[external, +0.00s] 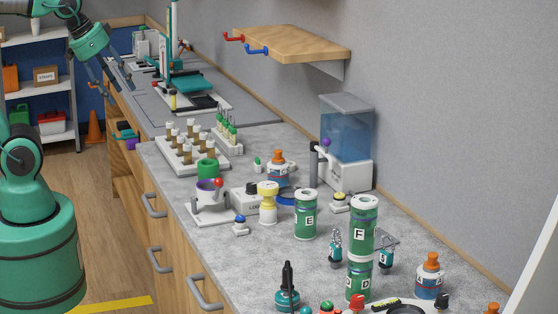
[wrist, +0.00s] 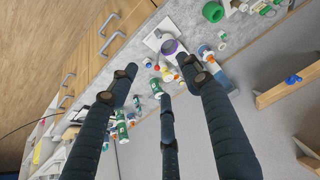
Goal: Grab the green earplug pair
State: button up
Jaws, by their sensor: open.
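I cannot make out the green earplug pair for certain. A small green-topped white item (external: 257,163) stands on the grey counter (external: 235,262), left of an orange-capped bottle (external: 279,170), but it is too small to identify. My gripper (external: 109,82) is high at the upper left in the external view, over the counter's far left edge and well away from that item. In the wrist view, the dark fingers of my gripper (wrist: 158,80) are spread apart with nothing between them. The counter objects lie beyond the fingertips, some partly hidden by them.
A rack of brown vials (external: 186,145), a green ring (external: 207,169), and a white mount with a purple-rimmed cup (external: 208,196) crowd the counter's left part. Green canisters (external: 306,214) and a blue water tank (external: 346,128) stand further right. A wooden shelf (external: 293,43) juts from the wall.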

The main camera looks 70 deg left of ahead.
jog(key=shift+w, duration=0.1)
jog(key=g+p, duration=0.1)
jog(key=g, duration=0.1)
send_over(256, 158)
jog(key=s, duration=0.4)
notch_tip(256, 158, down, 23)
jog(key=shift+f+m, duration=0.15)
jog(key=shift+m, duration=0.15)
jog(key=shift+f, duration=0.1)
jog(key=shift+b+x, duration=0.45)
jog(key=shift+x, duration=3.75)
